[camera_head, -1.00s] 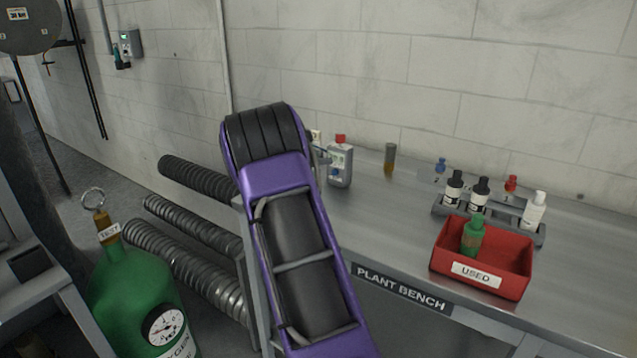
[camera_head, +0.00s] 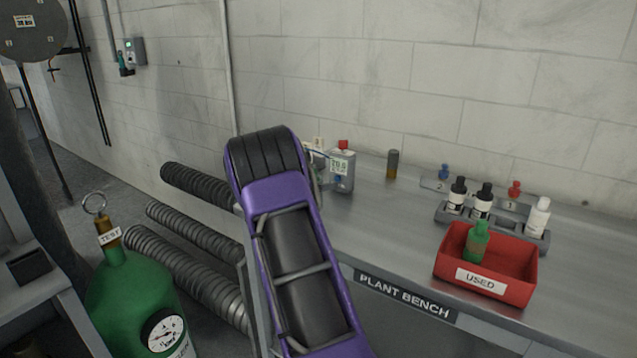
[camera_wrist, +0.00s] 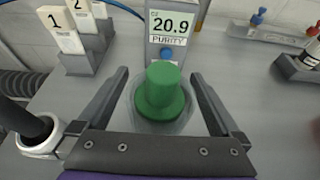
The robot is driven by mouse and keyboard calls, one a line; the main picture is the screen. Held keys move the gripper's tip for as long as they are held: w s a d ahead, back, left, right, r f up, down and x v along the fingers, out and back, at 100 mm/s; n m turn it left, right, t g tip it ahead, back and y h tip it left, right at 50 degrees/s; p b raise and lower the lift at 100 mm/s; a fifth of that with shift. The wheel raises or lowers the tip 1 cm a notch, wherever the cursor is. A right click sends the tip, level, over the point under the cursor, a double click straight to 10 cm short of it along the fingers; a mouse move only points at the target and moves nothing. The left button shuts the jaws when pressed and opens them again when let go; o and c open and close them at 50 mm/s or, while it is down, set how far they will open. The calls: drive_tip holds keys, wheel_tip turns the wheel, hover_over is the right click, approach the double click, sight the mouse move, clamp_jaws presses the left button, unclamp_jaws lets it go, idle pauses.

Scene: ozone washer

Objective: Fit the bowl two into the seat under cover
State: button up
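In the wrist view my gripper (camera_wrist: 160,74) is open, with one dark finger on each side of a green stepped, knob-topped piece (camera_wrist: 163,92). A clear round bowl-like rim (camera_wrist: 138,122) shows around that piece. Small gaps seem to show between the fingers and the rim. No "two" mark is visible on it, so I cannot tell if this is bowl two. A seat and a cover cannot be made out. In the head view my purple arm hides the gripper and this piece.
A purity meter reading 20.9 (camera_wrist: 172,25) stands just behind the piece. White pieces marked 1 (camera_wrist: 58,28) and 2 sit in a grey rack to the left. A red USED tray (camera_head: 500,285) holds a green bottle (camera_head: 477,243). The bench middle (camera_head: 390,225) is clear.

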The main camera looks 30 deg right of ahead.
drive_tip(key=shift+a+r, duration=0.2)
drive_tip(key=shift+r, duration=0.1)
drive_tip(key=v, duration=1.1)
drive_tip(key=shift+a, duration=0.3)
drive_tip(key=shift+s, duration=0.15)
